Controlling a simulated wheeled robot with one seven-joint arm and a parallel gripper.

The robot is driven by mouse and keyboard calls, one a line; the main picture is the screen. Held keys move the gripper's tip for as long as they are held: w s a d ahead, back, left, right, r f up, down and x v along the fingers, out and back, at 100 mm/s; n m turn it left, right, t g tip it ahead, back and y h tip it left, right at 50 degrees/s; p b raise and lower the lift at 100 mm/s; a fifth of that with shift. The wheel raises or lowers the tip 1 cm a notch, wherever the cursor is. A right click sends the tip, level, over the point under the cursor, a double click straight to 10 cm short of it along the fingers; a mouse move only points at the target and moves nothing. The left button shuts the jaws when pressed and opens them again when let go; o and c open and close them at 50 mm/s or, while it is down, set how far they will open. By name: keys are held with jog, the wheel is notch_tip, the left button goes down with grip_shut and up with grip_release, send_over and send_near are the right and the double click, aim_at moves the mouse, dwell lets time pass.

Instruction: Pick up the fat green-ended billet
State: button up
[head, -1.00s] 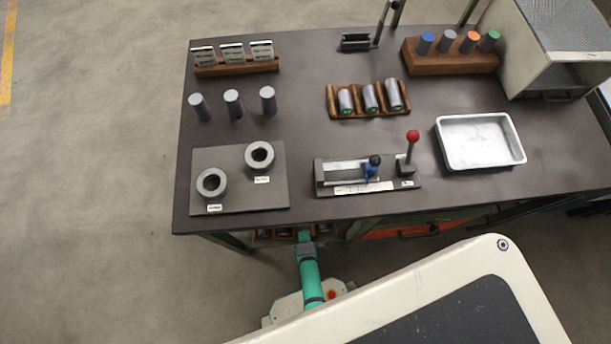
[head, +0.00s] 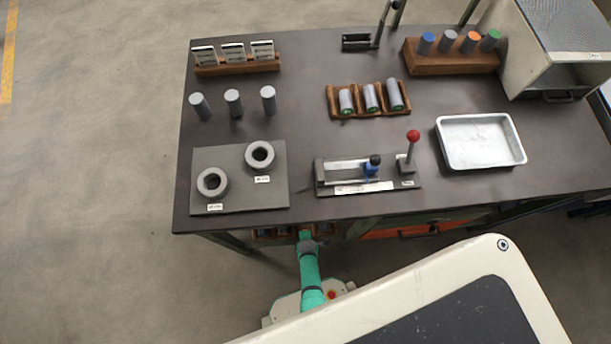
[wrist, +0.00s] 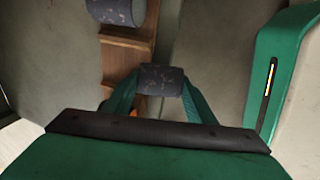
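On the table, three grey billets with green at their near ends lie in a wooden cradle in the head view: a left one (head: 346,100), a middle one (head: 370,96) and a right one (head: 394,94). I cannot tell for sure which is fattest. My gripper's end is hidden under the table's front edge in the head view. In the wrist view my gripper (wrist: 160,80) has its green fingers converging on a dark grey speckled piece. I cannot tell whether this is a held billet or the fingertips themselves. A speckled grey billet (wrist: 117,10) lies beyond on a wooden rack, its end colour hidden.
The wooden rack (wrist: 128,58) is close beyond my fingers, below the tabletop. On the table (head: 300,105) are a plate (head: 240,198) with two rings, a lever fixture (head: 340,187), an empty metal tray (head: 480,142), upright grey cylinders and a wooden block (head: 455,62) with coloured-topped pegs.

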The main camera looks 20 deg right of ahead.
jog(key=shift+w, duration=0.1)
grip_shut()
jog(key=shift+r, duration=0.15)
jog(key=shift+r, duration=0.5)
notch_tip(320, 180, up, 17)
